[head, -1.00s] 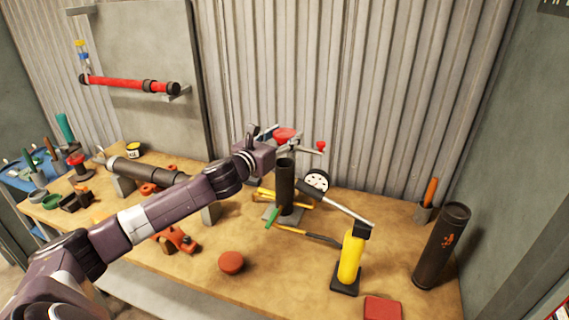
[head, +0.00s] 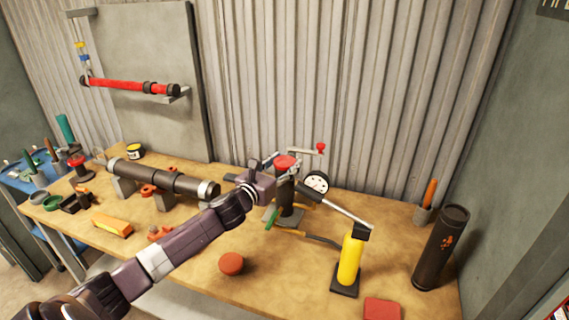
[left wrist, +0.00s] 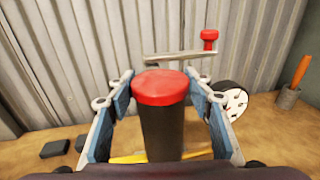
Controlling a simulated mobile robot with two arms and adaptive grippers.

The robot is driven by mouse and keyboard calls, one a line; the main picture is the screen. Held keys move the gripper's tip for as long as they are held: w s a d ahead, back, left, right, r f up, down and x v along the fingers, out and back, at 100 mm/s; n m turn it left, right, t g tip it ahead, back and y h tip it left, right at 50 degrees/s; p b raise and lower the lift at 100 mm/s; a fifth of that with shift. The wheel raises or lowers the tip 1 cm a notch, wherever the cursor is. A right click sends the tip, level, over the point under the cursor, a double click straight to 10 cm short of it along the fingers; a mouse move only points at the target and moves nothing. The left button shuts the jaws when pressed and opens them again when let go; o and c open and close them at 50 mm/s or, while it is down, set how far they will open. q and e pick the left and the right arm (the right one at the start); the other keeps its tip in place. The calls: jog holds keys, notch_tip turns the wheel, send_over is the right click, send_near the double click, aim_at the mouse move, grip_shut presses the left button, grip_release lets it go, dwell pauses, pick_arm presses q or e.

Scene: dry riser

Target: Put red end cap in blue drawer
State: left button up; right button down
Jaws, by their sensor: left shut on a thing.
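My left gripper (head: 286,164) is at the middle back of the bench, its fingers on either side of a red end cap (head: 285,161). In the left wrist view the cap (left wrist: 160,87) sits between the blue fingers, directly above a dark upright tube (left wrist: 162,130). The tube also shows below the gripper in the head view (head: 287,197). My right gripper is out of view.
A yellow cylinder (head: 350,262) and a tall black cylinder (head: 440,246) stand to the right. A round red piece (head: 231,263) and a red block (head: 382,309) lie near the front edge. A dark pipe (head: 160,178) rests on supports at left. A gauge (head: 317,182) is beside the tube.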

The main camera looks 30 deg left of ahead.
pick_arm(q)
jog(key=o, duration=1.4)
jog(key=shift+c, duration=0.2)
jog(key=shift+f, duration=0.2)
